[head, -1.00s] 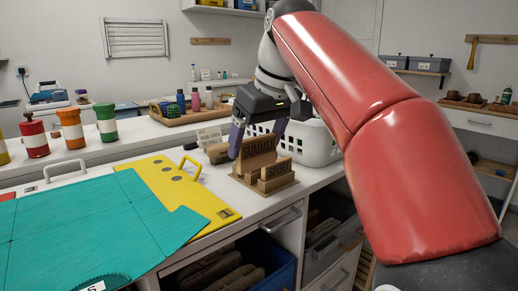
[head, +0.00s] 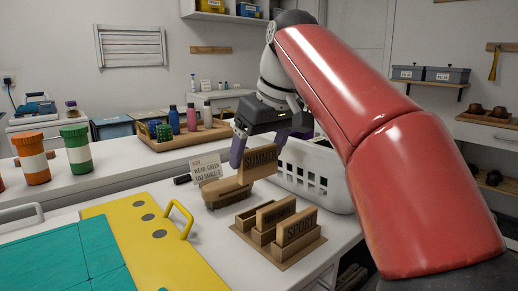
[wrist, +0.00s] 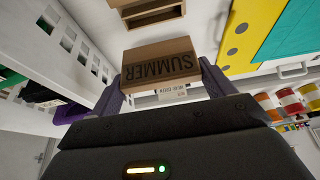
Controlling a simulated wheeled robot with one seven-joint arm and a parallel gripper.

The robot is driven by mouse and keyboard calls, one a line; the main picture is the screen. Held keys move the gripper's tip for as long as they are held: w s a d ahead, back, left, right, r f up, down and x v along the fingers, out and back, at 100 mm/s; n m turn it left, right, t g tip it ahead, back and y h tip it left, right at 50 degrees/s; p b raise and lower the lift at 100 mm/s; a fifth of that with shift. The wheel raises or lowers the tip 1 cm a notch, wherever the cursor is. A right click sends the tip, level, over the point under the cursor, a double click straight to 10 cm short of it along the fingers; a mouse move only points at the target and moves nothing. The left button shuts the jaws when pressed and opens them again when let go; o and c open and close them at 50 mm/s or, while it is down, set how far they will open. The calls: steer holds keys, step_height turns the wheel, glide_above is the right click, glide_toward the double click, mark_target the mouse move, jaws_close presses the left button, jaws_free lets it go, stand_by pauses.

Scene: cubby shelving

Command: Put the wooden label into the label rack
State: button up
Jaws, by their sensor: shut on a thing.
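The wooden label (head: 259,164), a light brown block marked SUMMER, is in my gripper (head: 257,150) and appears upright. In the wrist view the label (wrist: 160,65) sits between the two fingers, its lettering upside down. The wooden label rack (head: 256,238) stands on the white counter, in front of and below the held label in the head view. It holds a label marked SPORT (head: 298,229) in front and another lettered label (head: 275,213) behind it. Its left part looks empty. The held label looks clear of the rack.
A white perforated basket (head: 313,172) is close behind on the right. A yellow board with a handle (head: 145,240) and a teal sheet (head: 70,262) cover the left counter.

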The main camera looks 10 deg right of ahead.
mark_target(261, 172)
step_height(261, 172, down, 6)
steer(key=b, duration=0.4)
steer(key=shift+r, duration=0.15)
steer(key=shift+b, duration=0.3)
steer(key=shift+p, duration=0.6)
stand_by(1.4)
steer(key=shift+f+b, duration=1.35)
steer(key=shift+f, duration=0.5)
steer(key=o, duration=0.9)
steer(key=shift+r, duration=0.15)
steer(key=p+v, duration=0.2)
steer(key=v, duration=0.5)
steer(key=shift+s+d+r, duration=0.1)
steer(key=shift+s+r, duration=0.05)
steer(key=shift+r, duration=0.15)
